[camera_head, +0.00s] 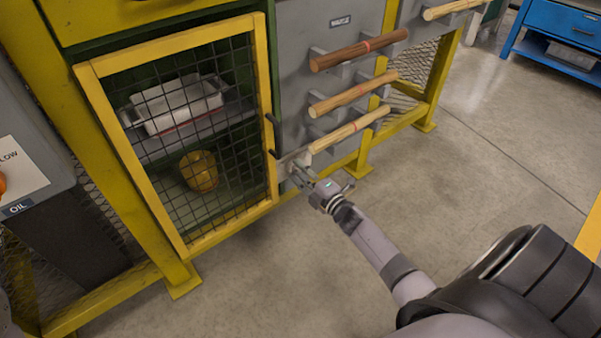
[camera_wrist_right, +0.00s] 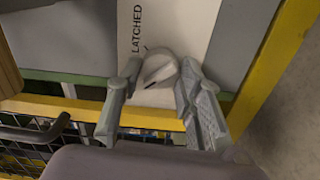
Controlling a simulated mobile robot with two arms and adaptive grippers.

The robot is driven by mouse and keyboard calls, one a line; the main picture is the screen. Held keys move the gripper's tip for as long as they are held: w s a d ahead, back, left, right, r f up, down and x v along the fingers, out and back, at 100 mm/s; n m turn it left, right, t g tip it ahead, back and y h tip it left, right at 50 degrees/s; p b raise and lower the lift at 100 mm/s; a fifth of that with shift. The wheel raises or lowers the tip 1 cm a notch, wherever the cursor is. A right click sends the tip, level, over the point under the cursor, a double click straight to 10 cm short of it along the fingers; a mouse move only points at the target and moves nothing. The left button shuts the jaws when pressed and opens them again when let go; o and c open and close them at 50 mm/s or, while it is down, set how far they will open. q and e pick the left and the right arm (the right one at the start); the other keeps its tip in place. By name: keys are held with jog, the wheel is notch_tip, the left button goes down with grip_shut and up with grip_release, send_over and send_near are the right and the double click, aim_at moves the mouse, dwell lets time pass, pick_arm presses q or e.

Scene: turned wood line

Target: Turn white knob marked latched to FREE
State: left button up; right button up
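The white knob (camera_wrist_right: 157,70) sits on a pale label plate (camera_wrist_right: 165,25) printed LATCHED in the right wrist view. A short dark line on the plate is close to the knob. My right gripper (camera_wrist_right: 160,78) has one finger on each side of the knob, with both tips close against it. I cannot tell whether the fingers press on it. In the head view my right gripper (camera_head: 298,174) is at the panel's lower edge, right of the mesh door, and largely hides the knob. My left gripper is not in view.
The yellow-framed mesh door (camera_head: 183,245) appears closed, with a white bin (camera_head: 180,108) and an amber container (camera_head: 199,171) behind it. Wooden rods (camera_head: 350,134) on brackets project just above my right gripper. Open floor (camera_head: 300,280) lies in front.

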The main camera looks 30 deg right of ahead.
jog(key=o, duration=0.5)
jog(key=shift+c, duration=0.2)
jog(key=s, duration=1.2)
jog(key=shift+d, duration=0.45)
